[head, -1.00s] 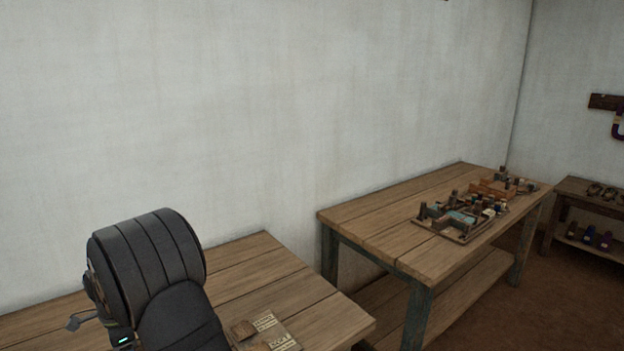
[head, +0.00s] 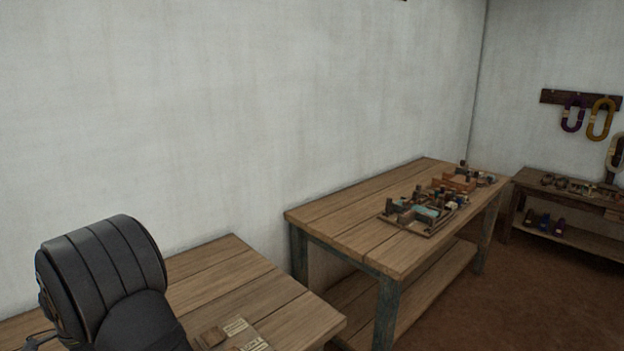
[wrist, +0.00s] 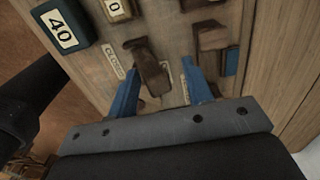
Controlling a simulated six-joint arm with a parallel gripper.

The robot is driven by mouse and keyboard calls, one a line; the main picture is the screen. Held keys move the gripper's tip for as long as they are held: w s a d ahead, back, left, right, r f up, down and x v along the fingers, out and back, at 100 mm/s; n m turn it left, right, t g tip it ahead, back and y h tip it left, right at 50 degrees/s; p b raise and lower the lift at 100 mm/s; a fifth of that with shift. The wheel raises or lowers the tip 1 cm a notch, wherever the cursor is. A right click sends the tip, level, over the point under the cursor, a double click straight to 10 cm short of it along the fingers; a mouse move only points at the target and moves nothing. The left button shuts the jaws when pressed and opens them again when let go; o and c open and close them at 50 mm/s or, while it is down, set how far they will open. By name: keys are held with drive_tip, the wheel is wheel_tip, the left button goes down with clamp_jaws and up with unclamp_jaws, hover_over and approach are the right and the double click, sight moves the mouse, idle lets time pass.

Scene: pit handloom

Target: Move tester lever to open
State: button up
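In the wrist view a brown wooden lever (wrist: 152,72) stands up from a wooden board (wrist: 175,32). A pale label reading "CLOSED" (wrist: 114,62) is to the lever's left. Another pale label (wrist: 184,89), mostly hidden by a finger, is to its right. My gripper (wrist: 161,69) has its two blue fingers apart, one on each side of the lever. The lever lies nearer the left finger, and I cannot tell whether they touch. In the head view my gripper and this lever cannot be made out.
A dark block marked 40 (wrist: 64,28), one marked 0 (wrist: 117,8) and another brown wooden piece (wrist: 212,38) sit close around the lever. In the head view a near table (head: 235,277) carries small tags (head: 236,327); a farther table (head: 345,222) holds a cluttered board (head: 425,216).

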drive_tip(key=shift+r, duration=3.3)
drive_tip(key=shift+f, duration=0.1)
drive_tip(key=shift+f, duration=3.15)
